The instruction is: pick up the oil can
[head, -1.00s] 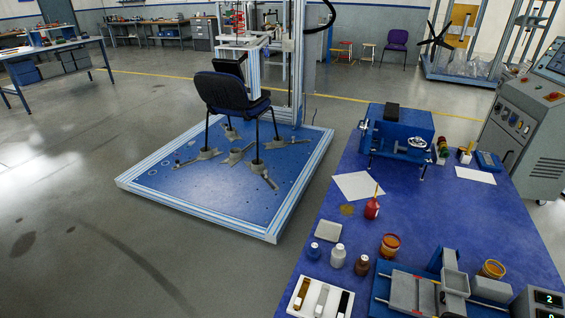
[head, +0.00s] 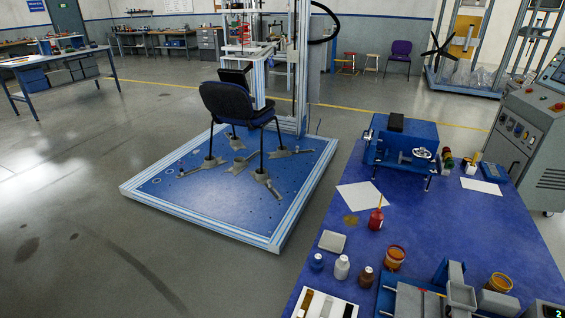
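The oil can (head: 376,219) is a small red can with a thin yellow spout. It stands upright on the blue table (head: 450,224), beside a white sheet of paper and a brownish stain. My gripper is not in view, and nothing touches the can.
Small bottles (head: 342,267), an orange-brown jar (head: 394,257) and a grey dish (head: 332,241) stand nearer on the table. A blue machine (head: 404,150) stands behind the can. A chair (head: 240,103) stands on a blue platform (head: 205,205) at left. Grey floor lies open at far left.

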